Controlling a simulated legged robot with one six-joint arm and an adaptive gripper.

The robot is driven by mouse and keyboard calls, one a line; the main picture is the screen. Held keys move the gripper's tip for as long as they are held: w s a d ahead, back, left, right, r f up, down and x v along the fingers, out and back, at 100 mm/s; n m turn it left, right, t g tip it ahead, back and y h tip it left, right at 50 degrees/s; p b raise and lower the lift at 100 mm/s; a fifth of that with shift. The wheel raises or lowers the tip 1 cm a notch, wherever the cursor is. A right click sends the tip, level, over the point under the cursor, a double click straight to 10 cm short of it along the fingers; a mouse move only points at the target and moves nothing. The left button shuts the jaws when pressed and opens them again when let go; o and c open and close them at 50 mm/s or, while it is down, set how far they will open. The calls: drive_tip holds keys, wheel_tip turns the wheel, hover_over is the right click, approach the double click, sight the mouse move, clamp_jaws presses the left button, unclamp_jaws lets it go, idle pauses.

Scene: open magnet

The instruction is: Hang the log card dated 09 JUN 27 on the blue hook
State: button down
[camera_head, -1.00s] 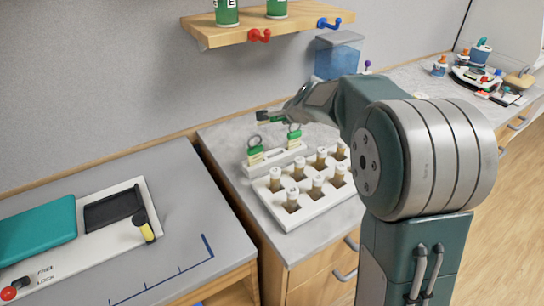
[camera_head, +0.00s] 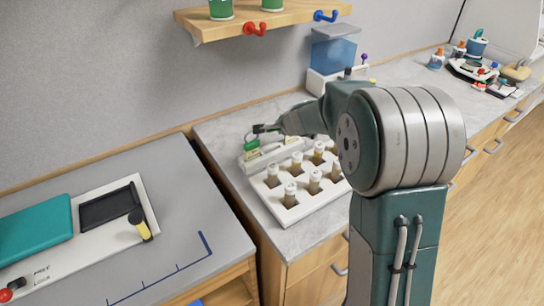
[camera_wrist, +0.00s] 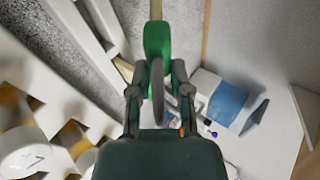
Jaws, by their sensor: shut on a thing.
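My gripper (camera_head: 265,130) is low over the white card stand (camera_head: 275,156) on the counter. In the wrist view its fingers (camera_wrist: 159,95) are shut on the dark ring of a green-topped log card (camera_wrist: 157,40). Part of this green top also shows below the fingers in the head view (camera_head: 252,145). The card's date cannot be read. A second green-topped card is mostly hidden behind my gripper and arm. The blue hook (camera_head: 326,16) is on the front edge of the wooden shelf (camera_head: 215,24), and it looks empty.
A red hook (camera_head: 254,29) is left of the blue one. A white rack (camera_head: 292,208) of capped vials stands in front of the card stand. A blue-fronted container (camera_head: 333,50) stands behind. A teal case (camera_head: 35,230) and black tray (camera_head: 110,207) lie on the left bench.

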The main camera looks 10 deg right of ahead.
drive_tip(key=shift+f, duration=2.4)
drive_tip(key=c, duration=0.7)
unclamp_jaws()
drive_tip(key=shift+v, duration=4)
drive_tip(key=shift+s+d+r, duration=0.1)
drive_tip(key=shift+s+r, duration=0.3)
drive_tip(key=shift+r, duration=0.95)
drive_tip(key=shift+s+r, duration=0.35)
drive_tip(key=shift+r, duration=0.95)
drive_tip(key=shift+s+d+r, duration=0.1)
drive_tip(key=shift+s+r, duration=0.3)
drive_tip(key=shift+r, duration=0.95)
